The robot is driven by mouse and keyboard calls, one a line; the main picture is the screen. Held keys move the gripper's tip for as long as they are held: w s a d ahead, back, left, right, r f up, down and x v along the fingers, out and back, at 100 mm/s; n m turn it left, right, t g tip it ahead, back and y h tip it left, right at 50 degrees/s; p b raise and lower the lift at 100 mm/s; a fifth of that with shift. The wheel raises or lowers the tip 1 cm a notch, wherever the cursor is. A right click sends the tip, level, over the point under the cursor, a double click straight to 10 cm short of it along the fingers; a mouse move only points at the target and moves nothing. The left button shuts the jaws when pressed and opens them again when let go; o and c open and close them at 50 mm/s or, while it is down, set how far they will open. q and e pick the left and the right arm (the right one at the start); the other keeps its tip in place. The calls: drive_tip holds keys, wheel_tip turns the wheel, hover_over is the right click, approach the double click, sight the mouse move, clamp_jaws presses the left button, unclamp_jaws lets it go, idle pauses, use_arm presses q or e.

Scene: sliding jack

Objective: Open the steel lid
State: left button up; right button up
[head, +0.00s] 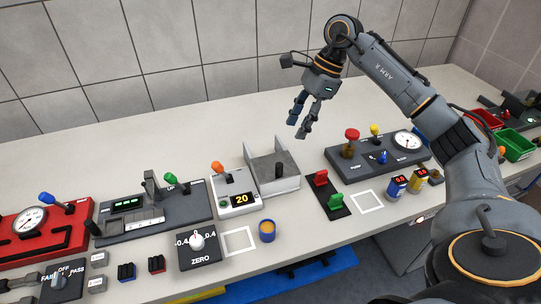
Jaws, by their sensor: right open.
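A grey steel box (291,181) stands near the middle of the table in the head view. Its raised side walls frame a lighter flat grey surface, which looks like the steel lid (264,171). A short dark upright knob (279,169) shows near its front. I cannot tell from this angle how far the lid covers the box. My right gripper (296,128) hangs above and behind the box, fingers pointing down, apart and empty. It touches nothing. My left gripper is not in view.
Left of the box is a white unit (235,203) with an orange-knobbed lever and a display. Right is a dark gauge panel (378,153) with red and yellow knobs. The table behind the box is clear.

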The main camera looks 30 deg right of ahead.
drive_tip(key=p, duration=0.2)
approach(279, 165)
wheel_tip(279, 165, down, 2)
drive_tip(key=x, duration=0.4)
drive_tip(key=shift+w+a, duration=0.1)
drive_tip(key=shift+a, duration=0.25)
drive_tip(key=p+x, duration=0.1)
drive_tip(key=x, duration=0.2)
drive_tip(key=shift+f, duration=0.1)
drive_tip(key=shift+a+f, duration=0.1)
drive_tip(key=shift+f, duration=0.15)
drive_tip(key=shift+w+f, duration=0.1)
drive_tip(key=shift+f, duration=0.05)
drive_tip(key=shift+c, duration=0.5)
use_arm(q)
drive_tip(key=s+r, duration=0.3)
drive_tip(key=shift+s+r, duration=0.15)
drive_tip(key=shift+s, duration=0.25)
use_arm(e)
clamp_jaws()
